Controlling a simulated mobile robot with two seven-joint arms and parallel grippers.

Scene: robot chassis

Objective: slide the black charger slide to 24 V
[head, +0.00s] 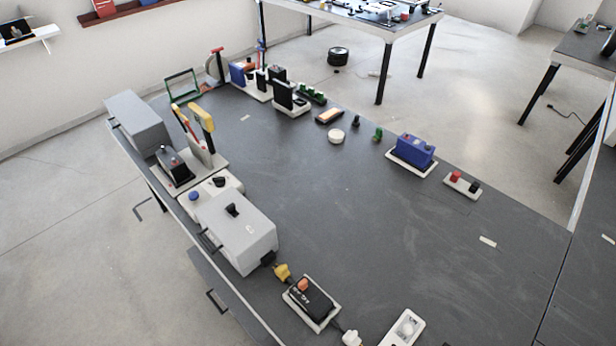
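A black box (317,302) with an orange knob (303,285) and small white lettering lies on a white base plate (292,302) at the lower middle of the dark table; it looks like the black charger. The knob sits toward the box's upper left end. The lettering is too small to read, so I cannot tell which voltage the slide is at. Neither of my grippers is in view.
A grey box (240,230) stands just left of the charger, with a yellow connector (282,271) between them. A white plug (351,338) and a white socket strip (404,328) lie to the right. A blue box (412,151) stands farther back. The table's middle is clear.

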